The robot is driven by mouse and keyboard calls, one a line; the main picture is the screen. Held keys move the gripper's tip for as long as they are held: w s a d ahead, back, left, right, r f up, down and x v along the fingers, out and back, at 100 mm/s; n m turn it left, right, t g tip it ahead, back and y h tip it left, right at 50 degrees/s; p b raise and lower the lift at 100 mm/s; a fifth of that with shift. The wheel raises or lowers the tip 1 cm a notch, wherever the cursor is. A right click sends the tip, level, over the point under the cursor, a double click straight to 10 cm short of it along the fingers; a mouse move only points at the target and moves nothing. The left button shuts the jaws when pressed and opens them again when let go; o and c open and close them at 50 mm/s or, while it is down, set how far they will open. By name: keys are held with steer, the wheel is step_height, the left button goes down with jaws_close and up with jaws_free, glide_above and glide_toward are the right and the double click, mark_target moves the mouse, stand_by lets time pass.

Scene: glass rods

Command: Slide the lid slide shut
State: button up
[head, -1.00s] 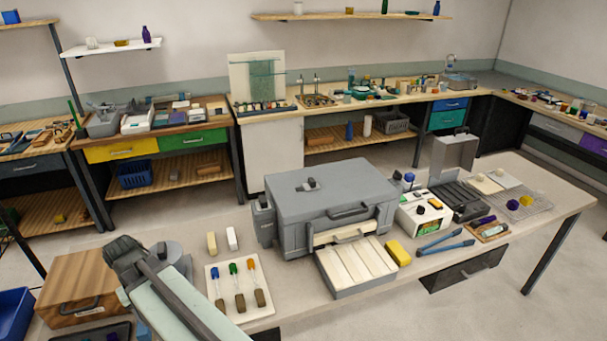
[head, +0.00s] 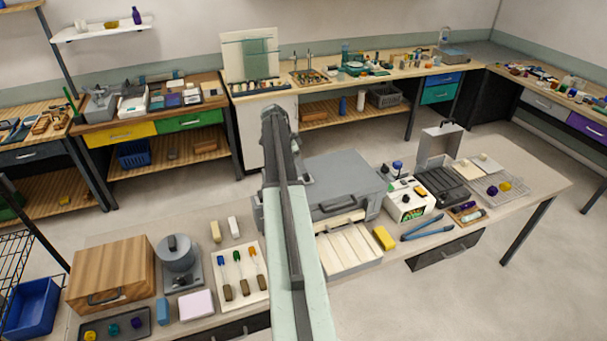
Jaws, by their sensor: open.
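A large grey case (head: 345,175) stands on the bench in the head view, with a handle on its front. A small dark knob on its top, which may be the lid slide, is mostly hidden behind my arm; I cannot tell how far along it sits. A pale sectioned tray (head: 347,246) sticks out at the front of the case. My gripper (head: 274,118) is at the far end of my raised arm, at the left side of the case in the picture. It is open, its fingers hardly show, and nothing is seen in it.
A white board with screwdrivers (head: 240,275) lies left of my arm. A yellow block (head: 384,238), blue-handled pliers (head: 422,228) and a white device (head: 408,201) are right of the tray. A wooden box (head: 110,272) and a grey pot (head: 176,253) stand at the left.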

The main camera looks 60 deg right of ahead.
mark_target(305, 175)
steer(key=b+x, duration=0.5)
steer(key=x, duration=0.2)
steer(key=shift+w, duration=0.1)
steer(key=shift+r, duration=0.15)
jaws_close()
steer(key=shift+a, duration=0.1)
steer(key=shift+w, duration=0.15)
stand_by(0.7)
